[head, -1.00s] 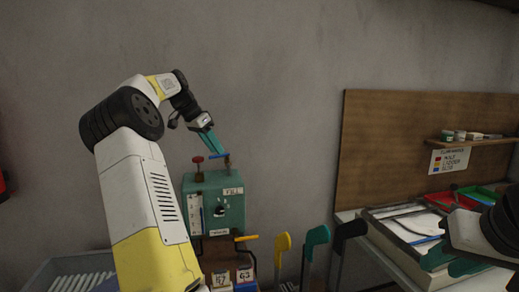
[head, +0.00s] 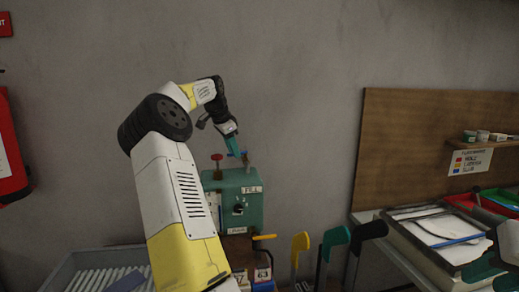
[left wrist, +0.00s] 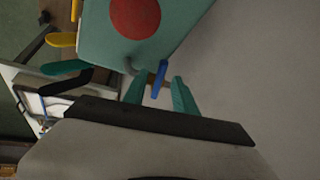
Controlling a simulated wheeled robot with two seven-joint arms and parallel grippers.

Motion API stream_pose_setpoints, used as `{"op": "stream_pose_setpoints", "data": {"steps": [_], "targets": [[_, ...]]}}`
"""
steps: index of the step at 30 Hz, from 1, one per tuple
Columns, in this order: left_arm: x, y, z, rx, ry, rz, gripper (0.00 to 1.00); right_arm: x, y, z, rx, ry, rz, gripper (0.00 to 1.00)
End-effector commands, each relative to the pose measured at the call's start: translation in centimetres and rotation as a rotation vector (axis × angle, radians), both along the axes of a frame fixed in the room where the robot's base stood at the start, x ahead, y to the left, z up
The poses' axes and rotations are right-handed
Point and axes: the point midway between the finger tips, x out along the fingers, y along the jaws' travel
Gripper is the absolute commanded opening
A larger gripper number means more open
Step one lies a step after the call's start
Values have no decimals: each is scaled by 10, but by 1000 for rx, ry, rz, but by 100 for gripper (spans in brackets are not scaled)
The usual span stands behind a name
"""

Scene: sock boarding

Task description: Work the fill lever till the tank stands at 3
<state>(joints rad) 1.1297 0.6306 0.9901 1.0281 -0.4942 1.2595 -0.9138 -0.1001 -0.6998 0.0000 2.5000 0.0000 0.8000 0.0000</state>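The teal tank box (head: 250,208), with a FILL label, stands against the wall. The blue fill lever (head: 243,154) is on its top, by a small post. My left gripper (head: 236,149) is at the lever; in the left wrist view its teal fingers (left wrist: 158,86) are apart, with the blue lever handle (left wrist: 160,72) between them and a gap visible on each side. The white level gauge (head: 214,203) is partly hidden by my left arm, and its reading is not legible. My right gripper (head: 490,272), open and empty, is at the right edge, partly cut off.
A red knob (head: 216,158) stands on the tank's top, left of the lever. Yellow, teal and black sock boards (head: 335,238) stand to the right. A worktable with a tray (head: 425,258) is at right, and a grey bin (head: 62,272) at lower left.

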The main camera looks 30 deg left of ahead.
Motion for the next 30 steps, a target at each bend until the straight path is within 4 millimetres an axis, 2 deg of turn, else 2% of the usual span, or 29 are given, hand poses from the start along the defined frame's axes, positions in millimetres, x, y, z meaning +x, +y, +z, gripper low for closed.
{"op": "stream_pose_setpoints", "data": {"steps": [6, 11, 30], "targets": [[0, 0, 0, 0, 0, 0, 32, 0, 0, 0, 0, 0, 0, 33], [0, 0, 0, 0, 0, 0, 0, 0, 0, 0, 0, 0, 0, 33], [0, 0, 1, 0, -1, 1, 0, 0, 0, 0, 0, 0, 0, 33]]}}
